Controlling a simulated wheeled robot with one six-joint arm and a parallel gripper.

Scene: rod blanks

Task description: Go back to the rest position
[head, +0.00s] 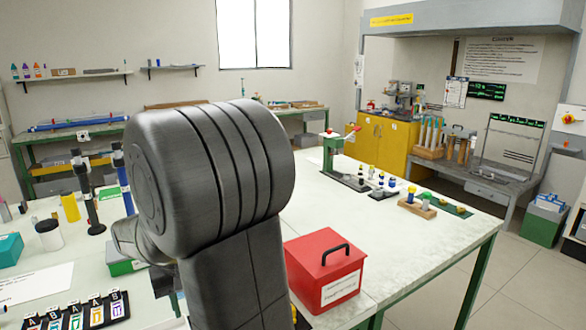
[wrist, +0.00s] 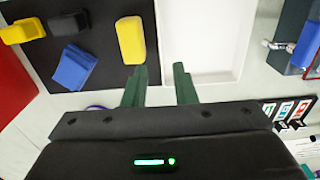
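My gripper (wrist: 160,85) shows in the wrist view with its two dark green fingers apart and nothing between them. A yellow block (wrist: 130,40) lies on a black mat (wrist: 98,65) just beyond the left fingertip; I cannot tell how far below the fingers it is. A blue block (wrist: 73,67) and a yellow piece with a black part (wrist: 25,31) also lie on the mat. In the head view my large grey arm fills the middle and hides the gripper and the table behind it.
A red box (head: 325,268) with a black handle stands close to the right of my arm. A white tray (wrist: 205,76) lies beside the mat. A labelled rack (head: 75,315) is at the front left. The table (head: 440,237) is partly clear toward its right edge.

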